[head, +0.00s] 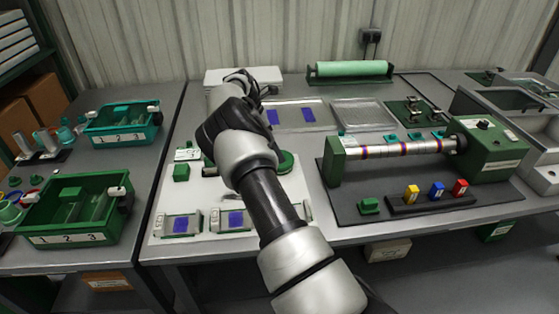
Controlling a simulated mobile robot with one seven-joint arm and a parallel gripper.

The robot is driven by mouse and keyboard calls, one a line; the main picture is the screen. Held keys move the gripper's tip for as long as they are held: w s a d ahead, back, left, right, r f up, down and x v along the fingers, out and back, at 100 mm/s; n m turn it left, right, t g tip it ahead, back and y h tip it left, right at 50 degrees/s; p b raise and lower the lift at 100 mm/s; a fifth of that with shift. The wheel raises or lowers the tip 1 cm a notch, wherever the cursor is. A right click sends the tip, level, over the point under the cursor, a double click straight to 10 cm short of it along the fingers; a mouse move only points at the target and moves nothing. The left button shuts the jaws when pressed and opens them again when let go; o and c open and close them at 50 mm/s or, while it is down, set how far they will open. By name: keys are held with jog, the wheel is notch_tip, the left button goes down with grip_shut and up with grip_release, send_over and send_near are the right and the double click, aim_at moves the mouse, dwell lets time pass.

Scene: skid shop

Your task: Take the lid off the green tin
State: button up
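A round green thing (286,161), which may be the green tin, shows at the right side of my arm on the white board. Most of it is hidden behind my arm, so I cannot tell whether a lid is on it. My arm rises from the bottom of the head view over the middle of the bench and folds at a black joint. My gripper's fingers are hidden behind the arm, so their state and distance from the green thing do not show.
The white board (164,212) also bears a small green block (181,173) and grey plates with blue squares (235,219). On the right stands a green roller machine (487,150) with yellow, blue and red blocks before it. Green crates (75,238) stand on the left bench.

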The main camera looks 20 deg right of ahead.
jog(key=b+x, duration=0.1)
jog(key=x, duration=0.4)
jog(key=shift+w+f, duration=0.1)
jog(key=shift+w, duration=0.05)
jog(key=shift+c, duration=0.3)
jog(key=c, duration=0.9)
